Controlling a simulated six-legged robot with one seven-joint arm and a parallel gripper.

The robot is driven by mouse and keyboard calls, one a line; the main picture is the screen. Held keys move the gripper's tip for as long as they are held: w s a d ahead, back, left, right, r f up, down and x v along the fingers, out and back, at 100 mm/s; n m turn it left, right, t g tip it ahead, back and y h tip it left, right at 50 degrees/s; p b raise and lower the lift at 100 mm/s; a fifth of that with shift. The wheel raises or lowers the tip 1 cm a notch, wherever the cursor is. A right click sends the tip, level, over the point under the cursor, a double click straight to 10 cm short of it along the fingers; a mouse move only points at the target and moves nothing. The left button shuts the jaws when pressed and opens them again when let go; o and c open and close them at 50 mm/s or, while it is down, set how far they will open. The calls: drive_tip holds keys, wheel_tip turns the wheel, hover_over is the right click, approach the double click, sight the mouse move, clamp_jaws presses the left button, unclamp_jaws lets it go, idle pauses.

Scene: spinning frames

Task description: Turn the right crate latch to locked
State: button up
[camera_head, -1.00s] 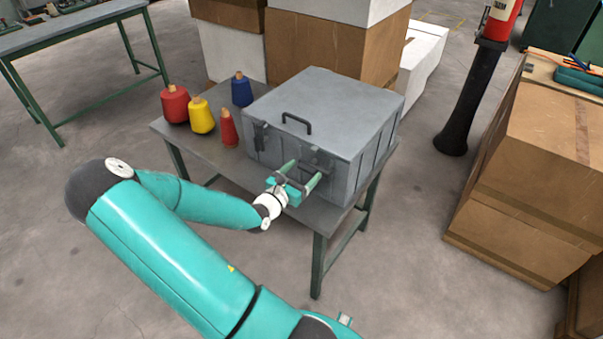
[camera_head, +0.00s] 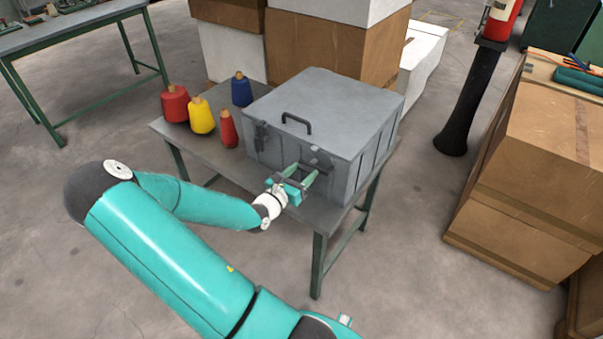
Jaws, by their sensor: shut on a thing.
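A grey lidded crate (camera_head: 340,107) stands on a small metal table, with a black handle (camera_head: 297,123) on its lid. The left latch (camera_head: 260,134) is a dark fitting near the left end of its front face. The right latch (camera_head: 318,158) is a dark fitting on the front face, partly hidden by my gripper. My gripper (camera_head: 303,172) reaches the front face from the lower left, and its green fingers are shut on the right latch. The exact angle of the latch is too small to tell.
Red, yellow and blue thread cones (camera_head: 202,116) stand left of the crate on the table (camera_head: 329,216). Cardboard boxes (camera_head: 337,50) are stacked behind, and more boxes (camera_head: 540,170) stand at the right. The floor in front is clear.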

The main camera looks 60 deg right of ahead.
drive_tip(key=n, duration=0.4)
drive_tip(key=shift+w+f, duration=0.1)
drive_tip(key=n, duration=0.4)
drive_tip(key=shift+n, duration=0.4)
drive_tip(key=n, duration=0.4)
drive_tip(key=shift+f, duration=0.1)
drive_tip(key=shift+n, duration=1.8)
drive_tip(key=shift+f, duration=0.1)
drive_tip(key=o, duration=1.4)
drive_tip(key=shift+w, duration=0.1)
drive_tip(key=w+a, duration=0.2)
drive_tip(key=a, duration=1.1)
drive_tip(key=shift+a, duration=0.35)
